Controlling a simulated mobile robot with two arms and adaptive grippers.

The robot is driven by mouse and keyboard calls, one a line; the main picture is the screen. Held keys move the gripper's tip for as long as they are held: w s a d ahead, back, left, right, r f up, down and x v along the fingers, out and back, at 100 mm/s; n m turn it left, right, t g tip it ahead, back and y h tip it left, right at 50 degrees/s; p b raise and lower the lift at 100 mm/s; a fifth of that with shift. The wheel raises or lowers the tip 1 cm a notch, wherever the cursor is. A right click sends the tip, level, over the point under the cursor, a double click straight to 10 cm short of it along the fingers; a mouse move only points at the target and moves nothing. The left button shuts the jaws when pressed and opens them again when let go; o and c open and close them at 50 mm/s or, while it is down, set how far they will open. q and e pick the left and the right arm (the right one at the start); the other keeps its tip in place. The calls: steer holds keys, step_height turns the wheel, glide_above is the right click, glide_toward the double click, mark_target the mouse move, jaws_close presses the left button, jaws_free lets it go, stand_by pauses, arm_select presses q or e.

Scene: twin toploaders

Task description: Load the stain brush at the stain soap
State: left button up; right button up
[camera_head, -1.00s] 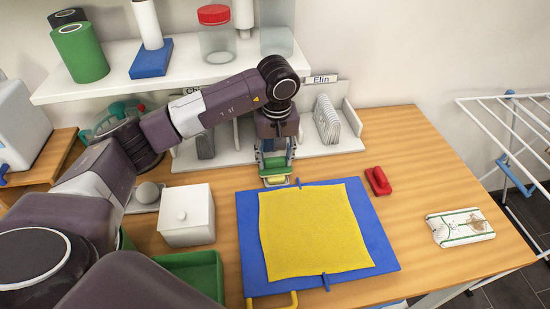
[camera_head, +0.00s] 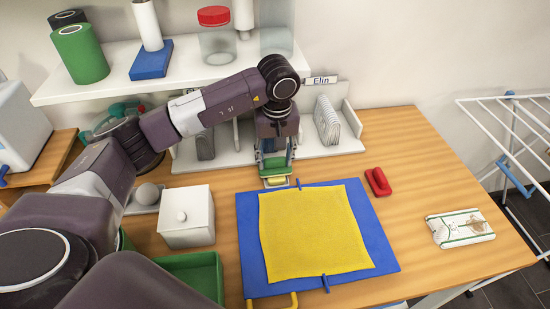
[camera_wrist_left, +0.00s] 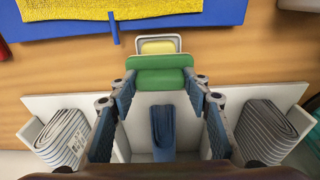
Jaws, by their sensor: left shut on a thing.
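The stain brush is a green block (camera_wrist_left: 160,78), held between the fingers of my left gripper (camera_wrist_left: 160,88). In the head view my left gripper (camera_head: 276,160) is just behind the blue board, low over the table. The stain soap is a yellow bar (camera_wrist_left: 158,47) in a small pale dish (camera_wrist_left: 136,43). In the wrist view the brush overlaps the near part of the soap and dish. I cannot tell whether the brush touches the soap; its underside is hidden. My right gripper is out of view.
A blue board (camera_head: 385,250) with a yellow cloth (camera_head: 312,232) lies in front of the soap. A red object (camera_head: 378,181) and a white patterned packet (camera_head: 460,227) lie to the right. A white lidded box (camera_head: 187,222) stands left. A white rack (camera_head: 340,148) stands behind.

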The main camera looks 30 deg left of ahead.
mark_target(275, 159)
arm_select(q)
steer(key=shift+r+p, duration=1.5)
steer(key=shift+r, duration=1.7)
steer(key=shift+w, duration=0.1)
